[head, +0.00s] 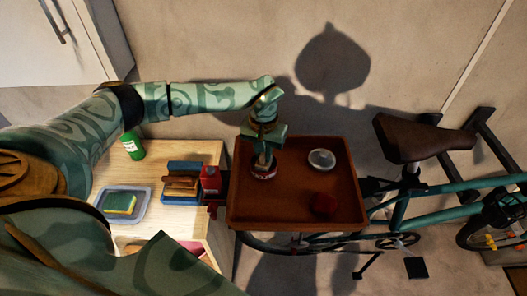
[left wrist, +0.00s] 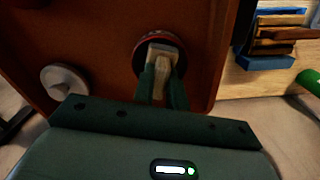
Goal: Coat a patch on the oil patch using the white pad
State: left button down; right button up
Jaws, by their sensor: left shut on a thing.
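My left gripper (head: 264,158) points down over the brown tray (head: 295,219), shut on a pale cream block-like thing that I take for the white pad (left wrist: 163,52). In the left wrist view, the pad is between the fingertips, over a round dark red tin (left wrist: 139,57). The tin also shows under the gripper in the head view (head: 264,175). I cannot tell whether the pad touches what is inside the tin. No oil patch can be clearly made out. My right gripper is out of view.
A bicycle with a brown saddle (head: 425,138) is at the right.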

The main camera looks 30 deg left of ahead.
pick_arm(q)
jog(key=shift+s, duration=0.1)
dwell(0.4)
notch_tip(320, 180, up, 7)
jog(key=p, duration=0.6)
jog(key=shift+p, duration=0.3)
dwell(0.4)
